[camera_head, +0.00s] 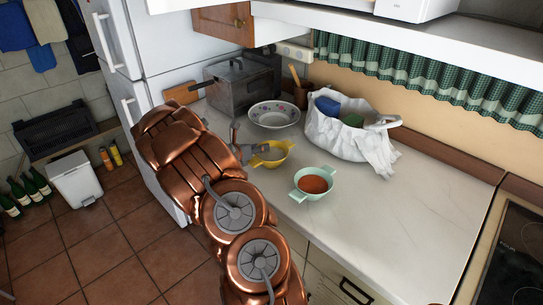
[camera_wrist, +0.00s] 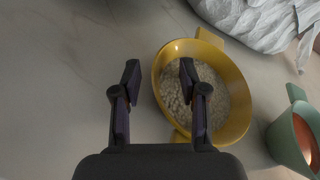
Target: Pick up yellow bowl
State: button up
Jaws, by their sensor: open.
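The yellow bowl (camera_head: 283,158) stands upright on the pale worktop near its front edge, with small handles. In the wrist view the yellow bowl (camera_wrist: 241,101) is filled with pale grains. My gripper (camera_wrist: 158,76) is open, with the bowl's left rim between its fingers in that view. The left finger is outside the bowl and the right finger is over the grains. I cannot tell how far the fingertips are above the rim. In the head view my gripper (camera_head: 259,149) is at the bowl's left side, partly hidden by my arm.
A green bowl (camera_head: 301,193) with reddish contents stands close to the right. A white bag (camera_head: 345,142) and a patterned bowl (camera_head: 272,124) stand behind. A metal box (camera_head: 232,92) is at the back left. The worktop's right part (camera_head: 430,200) is clear.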

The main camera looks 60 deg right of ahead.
grip_shut()
dwell(0.6)
